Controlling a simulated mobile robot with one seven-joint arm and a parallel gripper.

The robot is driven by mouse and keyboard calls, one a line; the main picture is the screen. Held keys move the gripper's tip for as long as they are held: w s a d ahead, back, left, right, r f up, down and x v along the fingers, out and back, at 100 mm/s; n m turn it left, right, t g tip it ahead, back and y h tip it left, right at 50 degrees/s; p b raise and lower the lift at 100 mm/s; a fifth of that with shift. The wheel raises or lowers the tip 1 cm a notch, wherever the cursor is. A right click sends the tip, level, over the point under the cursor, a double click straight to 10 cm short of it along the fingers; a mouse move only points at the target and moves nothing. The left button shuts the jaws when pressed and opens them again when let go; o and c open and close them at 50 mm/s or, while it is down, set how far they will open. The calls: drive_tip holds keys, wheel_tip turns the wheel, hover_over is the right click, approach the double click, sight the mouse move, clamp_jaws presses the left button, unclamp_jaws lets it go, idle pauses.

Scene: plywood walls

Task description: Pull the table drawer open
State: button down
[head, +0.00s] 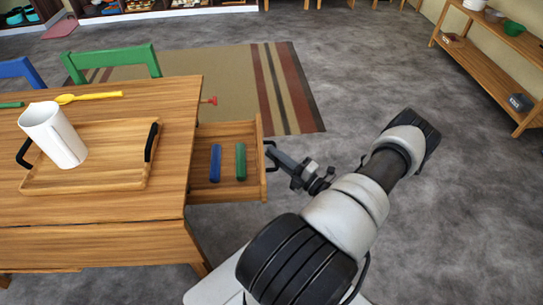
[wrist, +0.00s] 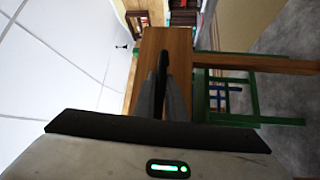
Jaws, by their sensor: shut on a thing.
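The wooden table drawer (head: 261,182) sticks well out of the right side of the wooden table (head: 110,230), so its inside shows in the head view. A blue block (head: 215,163) and a green block (head: 240,162) lie in it. My gripper (head: 274,157) is at the dark handle (head: 268,148) on the drawer's front. In the wrist view my gripper (wrist: 164,97) is shut on the dark handle (wrist: 163,66), which stands between the two fingers. The fingers partly hide the handle.
A wooden tray (head: 110,178) with a white pitcher (head: 55,135) stands on the table, near a yellow spoon (head: 90,96). A green chair (head: 112,62) and a blue chair (head: 18,70) stand behind. A shelf (head: 490,70) is at right.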

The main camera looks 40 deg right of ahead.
idle(0.3)
drive_tip(key=c, duration=2.1)
unclamp_jaws()
drive_tip(key=s+d+f+p, duration=0.1)
drive_tip(key=s+d+f, duration=0.1)
drive_tip(key=s, duration=1.5)
drive_tip(key=shift+d+f, duration=0.15)
drive_tip(key=shift+f, duration=0.05)
